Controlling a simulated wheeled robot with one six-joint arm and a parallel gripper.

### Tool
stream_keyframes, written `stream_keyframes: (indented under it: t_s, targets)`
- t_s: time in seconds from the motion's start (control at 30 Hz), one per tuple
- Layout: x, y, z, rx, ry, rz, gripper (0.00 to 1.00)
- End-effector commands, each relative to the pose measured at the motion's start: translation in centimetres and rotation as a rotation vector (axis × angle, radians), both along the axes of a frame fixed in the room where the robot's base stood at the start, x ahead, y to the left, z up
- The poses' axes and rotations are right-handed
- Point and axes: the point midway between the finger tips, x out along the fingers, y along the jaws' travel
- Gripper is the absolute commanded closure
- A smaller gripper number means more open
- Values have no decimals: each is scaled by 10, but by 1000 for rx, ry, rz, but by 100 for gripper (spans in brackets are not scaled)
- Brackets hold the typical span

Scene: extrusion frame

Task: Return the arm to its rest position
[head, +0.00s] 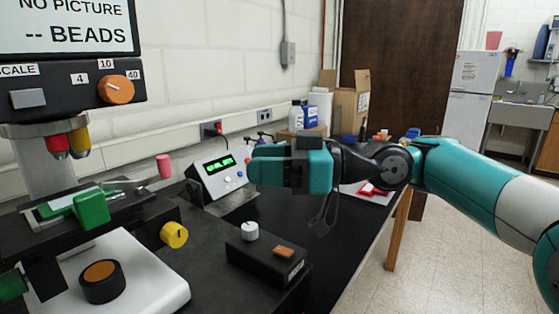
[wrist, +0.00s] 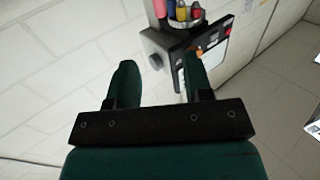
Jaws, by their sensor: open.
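My gripper (head: 252,166) is at the middle of the head view, raised above the black bench and pointing left. My teal and grey arm reaches in from the right edge, with its black wrist joint behind the gripper. In the wrist view my gripper (wrist: 158,80) shows two green fingers spread apart with nothing between them. Beyond them is the microscope's head with its coloured objectives (wrist: 180,12).
A microscope (head: 90,225) with a monitor (head: 65,25) stands at the left. A meter with a green display (head: 215,170) stands behind my gripper. A black control box (head: 268,258) is below it. Cardboard boxes (head: 350,105) stand at the bench's far end. Open floor lies right.

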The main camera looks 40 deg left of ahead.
Motion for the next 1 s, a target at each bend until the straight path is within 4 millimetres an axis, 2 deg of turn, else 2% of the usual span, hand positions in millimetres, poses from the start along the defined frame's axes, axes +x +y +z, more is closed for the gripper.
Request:
stream_keyframes:
  t_s: [0.23, 0.33, 0.43, 0.53, 0.63, 0.77, 0.87, 0.9, 0.97, 1.0]
  targets:
    - [1, 0, 0, 0, 0, -1, 54]
    - [7, -4, 4, -19, -2, -25, 54]
    - [25, -14, 14, -85, -4, -102, 54]
    - [50, -41, 25, -207, 1, -230, 54]
    - [70, -82, 28, -361, 20, -379, 54]
    - [78, -152, 20, -573, 67, -564, 54]
    - [68, -213, 5, -741, 123, -700, 54]
    - [60, -239, -3, -808, 148, -750, 54]
    - [44, -279, -17, -911, 193, -825, 54]
    - [30, -305, -28, -979, 225, -873, 54]
